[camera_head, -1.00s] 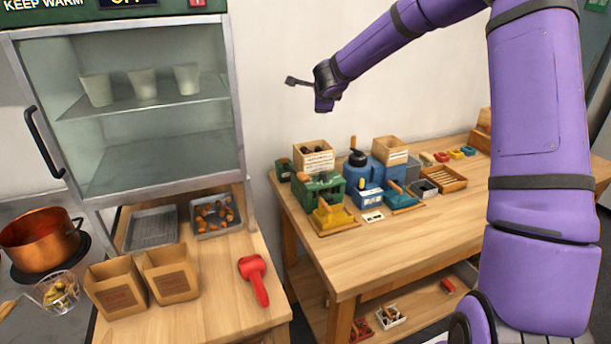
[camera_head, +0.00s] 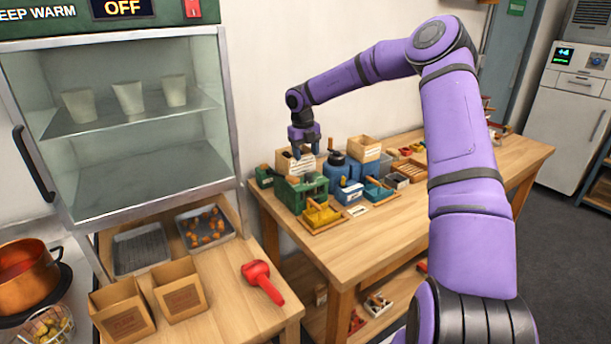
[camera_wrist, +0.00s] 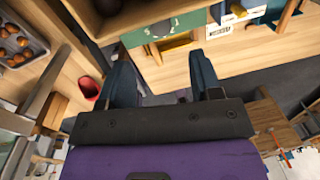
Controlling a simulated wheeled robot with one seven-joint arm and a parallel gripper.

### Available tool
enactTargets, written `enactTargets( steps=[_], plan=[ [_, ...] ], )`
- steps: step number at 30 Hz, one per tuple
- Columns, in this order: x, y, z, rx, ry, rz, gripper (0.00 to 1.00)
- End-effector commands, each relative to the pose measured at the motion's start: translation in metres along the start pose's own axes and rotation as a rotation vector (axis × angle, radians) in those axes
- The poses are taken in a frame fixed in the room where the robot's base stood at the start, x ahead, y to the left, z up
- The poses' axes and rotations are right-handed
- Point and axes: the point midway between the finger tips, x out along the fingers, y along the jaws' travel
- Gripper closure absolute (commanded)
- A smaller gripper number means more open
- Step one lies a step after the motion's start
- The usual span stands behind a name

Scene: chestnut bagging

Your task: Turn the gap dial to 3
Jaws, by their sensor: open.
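A green machine (camera_head: 313,187) with a yellow tray (camera_head: 322,214) at its front stands at the left end of the wooden workbench. My gripper (camera_head: 304,148) is open and empty, pointing down just above and behind this machine. In the wrist view the green machine (camera_wrist: 190,24) lies beyond my open fingertips (camera_wrist: 163,66). A small round teal part (camera_wrist: 161,29) shows on its face and may be the gap dial. I cannot read any number on it. I see no contact between my fingers and the machine.
A box (camera_head: 289,163) stands close behind the machine. Blue containers (camera_head: 348,190) and an open carton (camera_head: 363,149) crowd its right side. The workbench (camera_head: 375,235) is clear along its front. A red scoop-like tool (camera_head: 262,281) lies on the left table.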

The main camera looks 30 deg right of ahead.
Motion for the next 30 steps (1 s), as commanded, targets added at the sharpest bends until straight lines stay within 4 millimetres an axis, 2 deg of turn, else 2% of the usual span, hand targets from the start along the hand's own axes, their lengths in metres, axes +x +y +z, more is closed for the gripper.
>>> enactTargets(
  steps=[9, 15, 20, 28, 30],
  plan=[
    [0.057, 0.001, 0.000, -0.002, 0.001, 0.001, 0.41],
    [0.079, 0.000, 0.000, -0.002, -0.002, -0.001, 0.41],
    [0.087, 0.001, 0.000, -0.002, -0.002, -0.001, 0.41],
    [0.087, 0.000, 0.000, -0.002, -0.003, -0.001, 0.41],
    [0.087, 0.000, 0.000, -0.002, -0.003, -0.001, 0.57]
  ],
)
